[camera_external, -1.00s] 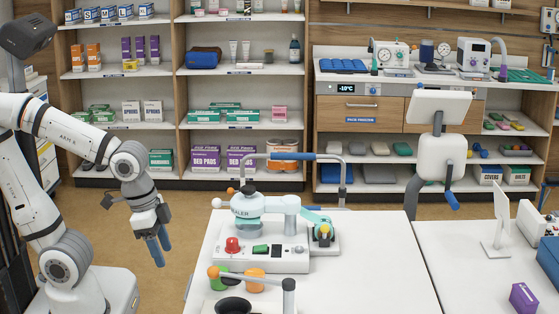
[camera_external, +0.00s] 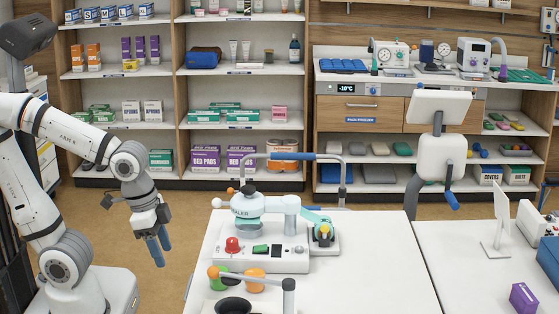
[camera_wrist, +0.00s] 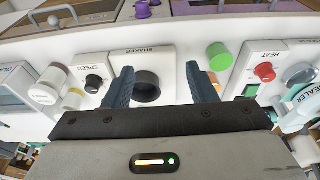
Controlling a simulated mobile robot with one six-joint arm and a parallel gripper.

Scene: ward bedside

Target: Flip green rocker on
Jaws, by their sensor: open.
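The green rocker (camera_external: 260,249) sits on the front face of the white sealer (camera_external: 225,262), between a red knob (camera_external: 232,245) and a black rocker (camera_external: 276,250). In the wrist view a small green patch that looks like the rocker (camera_wrist: 251,90) shows at the right, below the red knob (camera_wrist: 264,72) marked HEAT. My gripper (camera_external: 162,257) hangs left of the white table, apart from the sealer, fingers pointing down. In the wrist view my gripper (camera_wrist: 163,76) is open and empty, its two dark fingers on either side of a black shaker knob (camera_wrist: 147,85).
A green cap (camera_external: 221,281) and an orange cap (camera_external: 255,281) stand in front of the sealer. A bent metal rail with a blue grip (camera_external: 292,156) stands behind it. The middle of the white table (camera_external: 375,265) is clear.

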